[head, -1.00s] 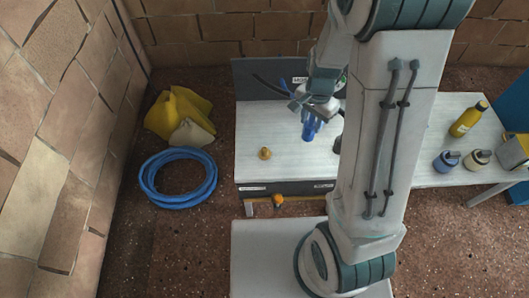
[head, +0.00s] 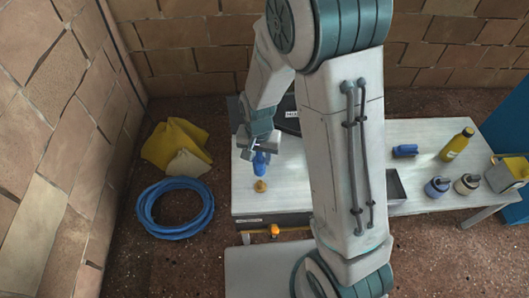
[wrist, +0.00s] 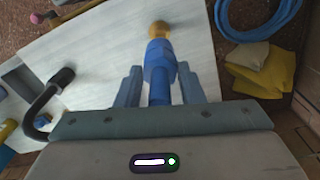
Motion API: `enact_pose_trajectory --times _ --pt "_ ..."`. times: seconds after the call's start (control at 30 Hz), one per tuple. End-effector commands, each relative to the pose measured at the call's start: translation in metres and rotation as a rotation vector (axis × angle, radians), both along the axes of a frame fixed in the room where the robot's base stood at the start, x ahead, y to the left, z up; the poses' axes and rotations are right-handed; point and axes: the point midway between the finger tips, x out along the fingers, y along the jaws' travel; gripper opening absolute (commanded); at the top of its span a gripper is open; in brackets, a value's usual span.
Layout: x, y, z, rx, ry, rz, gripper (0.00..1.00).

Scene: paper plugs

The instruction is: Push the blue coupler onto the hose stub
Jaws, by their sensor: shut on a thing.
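The blue coupler (head: 260,163) is held by my gripper (head: 260,146), with its body pointing down over the left part of the white table. It also shows in the wrist view (wrist: 159,65), sticking out from between the two fingers. A small brass-coloured fitting (head: 260,186) stands on the table just in front of the coupler. In the wrist view the brass fitting (wrist: 159,29) lines up with the coupler's tip; I cannot tell whether they touch. A black curved hose (wrist: 46,100) shows at the left of the wrist view, apart from the coupler; it may be the hose stub.
The table (head: 300,180) holds a dark tray (head: 396,187), a blue cylinder (head: 405,150), a yellow bottle (head: 456,144) and small jars (head: 437,187) on the right. A coiled blue hose (head: 176,208) and yellow cloths (head: 176,143) lie on the floor to the left.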

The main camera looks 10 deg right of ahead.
Motion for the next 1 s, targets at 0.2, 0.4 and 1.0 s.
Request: enact_pose_trajectory --times 0.2,0.4,1.0 --pt "0.000 0.000 -0.001 0.000 0.000 -0.008 0.11" --pt "0.000 -0.001 -0.012 0.000 0.001 -0.008 0.11" --pt "0.000 -0.001 -0.058 0.000 0.000 -0.009 0.11"
